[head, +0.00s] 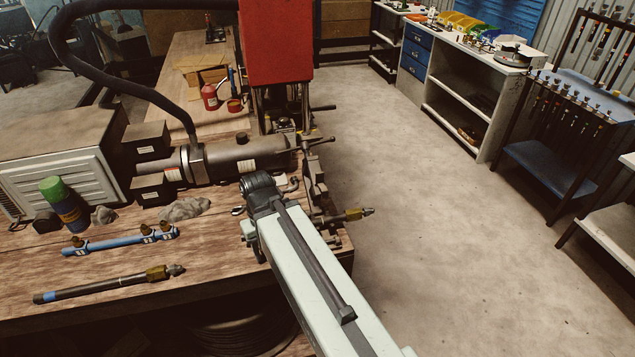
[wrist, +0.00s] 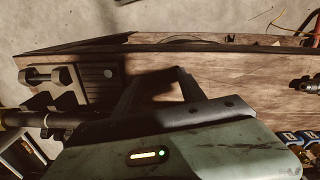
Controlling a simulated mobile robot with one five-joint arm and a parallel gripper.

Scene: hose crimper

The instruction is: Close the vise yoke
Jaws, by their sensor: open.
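The vise (head: 316,185) stands at the right edge of the wooden bench, partly hidden by my arm in the head view. In the wrist view its metal parts (wrist: 52,84) are at the left, with a knobbed bar on top. I cannot tell how far its yoke is swung. A dark hose with a brass fitting (head: 350,215) lies at the vise and sticks out past the bench edge. My gripper (wrist: 160,75) is open and empty over bare bench wood, to the right of the vise in the wrist view. My arm hides the fingers in the head view.
A grey cylinder (head: 238,157) with a hose lies behind the vise, beside a red housing (head: 277,45). A blue tube (head: 118,241) and another fitted hose (head: 105,287) lie at the bench's left. The floor (head: 430,240) to the right is clear.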

